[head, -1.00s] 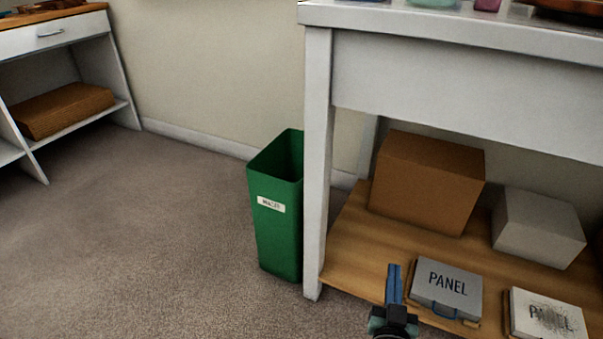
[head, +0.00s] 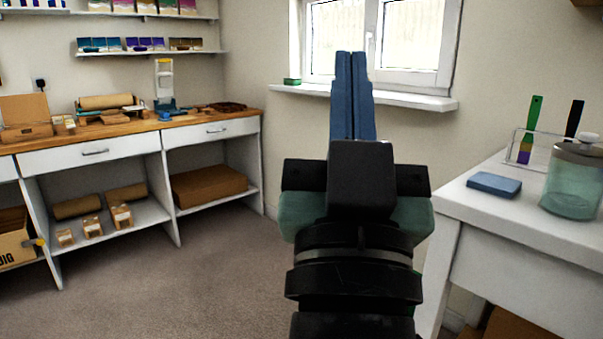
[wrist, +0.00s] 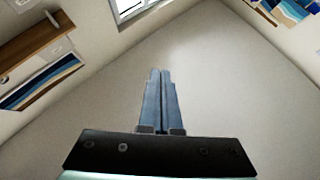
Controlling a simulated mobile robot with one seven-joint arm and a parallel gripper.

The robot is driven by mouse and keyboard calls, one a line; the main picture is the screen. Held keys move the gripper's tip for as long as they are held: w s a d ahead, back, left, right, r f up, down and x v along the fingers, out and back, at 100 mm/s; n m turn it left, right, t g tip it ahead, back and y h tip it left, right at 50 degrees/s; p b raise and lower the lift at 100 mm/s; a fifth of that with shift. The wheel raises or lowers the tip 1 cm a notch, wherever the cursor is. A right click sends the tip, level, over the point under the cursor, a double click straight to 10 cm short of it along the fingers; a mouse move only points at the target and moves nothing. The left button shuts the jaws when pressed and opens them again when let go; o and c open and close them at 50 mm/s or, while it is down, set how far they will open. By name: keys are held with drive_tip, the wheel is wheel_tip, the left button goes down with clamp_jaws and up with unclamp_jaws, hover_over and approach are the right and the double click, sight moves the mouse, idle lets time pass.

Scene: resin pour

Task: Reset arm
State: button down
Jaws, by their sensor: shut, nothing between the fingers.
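My gripper (head: 352,95) is raised in the middle of the head view, pointing up, with its two blue fingers together and nothing between them. It appears in front of the wall and the left part of the window. In the wrist view my gripper (wrist: 158,95) is also shut and empty, with pale ceiling or wall behind the fingers.
A white table (head: 510,240) at right holds a blue block (head: 494,185), a glass jar (head: 572,182) and a wire rack (head: 530,150). A wooden-topped workbench (head: 90,145) with shelves stands along the left wall. Carpeted floor (head: 230,270) between them is clear.

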drive_tip(key=s+a+r+n+t+y+p, duration=0.1)
drive_tip(key=s+a+r+p, duration=0.15)
drive_tip(key=r, duration=0.25)
drive_tip(key=s+a+r+n+y+p, duration=0.1)
drive_tip(key=s+a+r+y+p, duration=0.15)
drive_tip(key=r, duration=0.25)
wheel_tip(320, 180, up, 34)
drive_tip(key=d+p, duration=0.1)
drive_tip(key=p, duration=3.3)
drive_tip(key=shift+s+r+h, duration=0.15)
drive_tip(key=shift+h, duration=0.2)
